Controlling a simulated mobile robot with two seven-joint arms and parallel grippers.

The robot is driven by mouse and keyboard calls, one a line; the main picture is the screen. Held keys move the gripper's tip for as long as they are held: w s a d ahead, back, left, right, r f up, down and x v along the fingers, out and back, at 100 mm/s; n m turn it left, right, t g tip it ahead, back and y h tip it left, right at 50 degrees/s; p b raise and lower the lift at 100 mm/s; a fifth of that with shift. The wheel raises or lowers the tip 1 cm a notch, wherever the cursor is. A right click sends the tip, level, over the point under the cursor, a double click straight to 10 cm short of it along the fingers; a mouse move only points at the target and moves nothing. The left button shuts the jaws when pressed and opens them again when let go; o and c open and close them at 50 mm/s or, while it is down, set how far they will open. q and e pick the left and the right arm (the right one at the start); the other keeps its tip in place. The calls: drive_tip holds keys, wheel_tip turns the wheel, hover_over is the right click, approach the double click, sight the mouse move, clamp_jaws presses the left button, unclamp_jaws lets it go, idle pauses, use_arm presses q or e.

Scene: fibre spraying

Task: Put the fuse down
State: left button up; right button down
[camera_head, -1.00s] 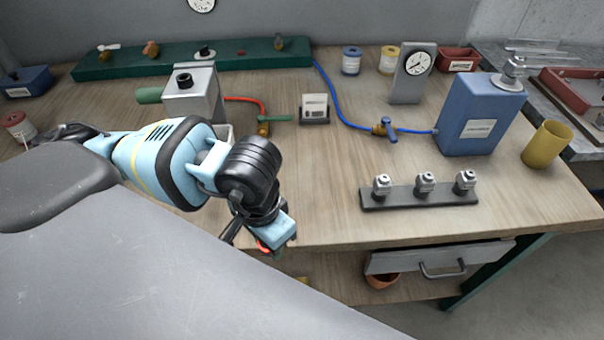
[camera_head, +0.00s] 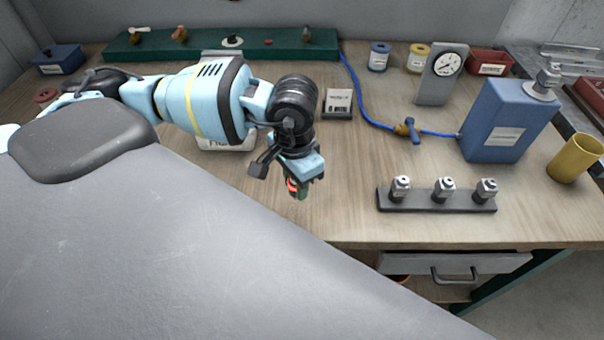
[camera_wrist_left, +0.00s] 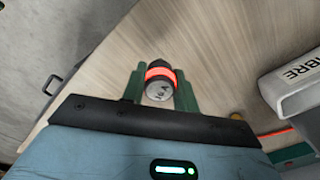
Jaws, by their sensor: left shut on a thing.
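My left gripper (camera_head: 299,187) is shut on the fuse (camera_wrist_left: 160,88) and points down above the front part of the wooden workbench (camera_head: 340,215). In the left wrist view the fuse sits between the two green fingers, a dark and pale cylinder with a glowing red-orange band and markings on its end. In the head view only a bit of red-orange and dark green shows at the fingertips. Whether the fuse touches the bench, I cannot tell. My right gripper is not in view.
A dark rack (camera_head: 436,201) with several metal-topped fittings stands right of the gripper. A small card holder (camera_head: 338,103) and a blue hose lie behind. A white lettered bin (camera_wrist_left: 298,85) is close by, partly behind my arm. Bench between gripper and rack is clear.

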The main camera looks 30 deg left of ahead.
use_arm(q)
drive_tip(key=w, duration=0.1)
drive_tip(key=w+a, duration=0.1)
drive_tip(key=w, duration=0.3)
drive_tip(key=shift+w+a+f, duration=0.2)
drive_tip(key=shift+a+f, duration=0.05)
drive_tip(key=shift+f+p, duration=0.4)
drive_tip(key=shift+f, duration=1.35)
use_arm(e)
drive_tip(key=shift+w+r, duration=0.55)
use_arm(q)
drive_tip(key=shift+f, duration=0.2)
drive_tip(key=o, duration=1)
drive_tip(key=shift+c, duration=0.2)
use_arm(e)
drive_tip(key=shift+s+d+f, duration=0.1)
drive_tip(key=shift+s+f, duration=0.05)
